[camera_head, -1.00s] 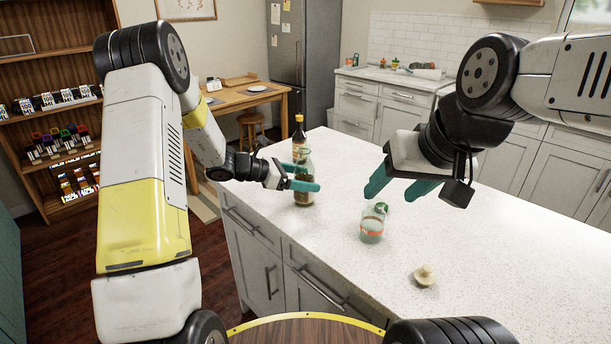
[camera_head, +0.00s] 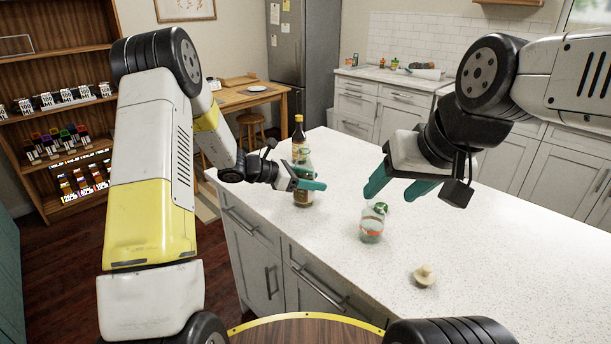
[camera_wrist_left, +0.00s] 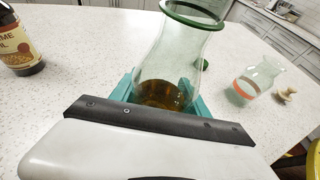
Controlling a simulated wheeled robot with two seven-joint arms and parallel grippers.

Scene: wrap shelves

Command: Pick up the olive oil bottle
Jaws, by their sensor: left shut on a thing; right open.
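A clear glass bottle (camera_head: 303,198) with a green ring at its mouth and amber liquid low inside stands upright on the white counter. I take it to be the olive oil bottle; no label shows on it. It fills the middle of the left wrist view (camera_wrist_left: 180,55). My left gripper (camera_head: 306,183) is shut on it, with a teal finger on each side in the left wrist view (camera_wrist_left: 160,95). My right gripper (camera_head: 395,188) is open and empty above the counter, to the right of the bottle.
A dark bottle (camera_head: 299,135) with a yellow and red label stands just behind the glass bottle. A glass jar (camera_head: 371,226) with an orange band, a small green object (camera_head: 381,208) and a pale knobbed piece (camera_head: 424,275) are on the counter. The counter's right side (camera_head: 520,260) is clear.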

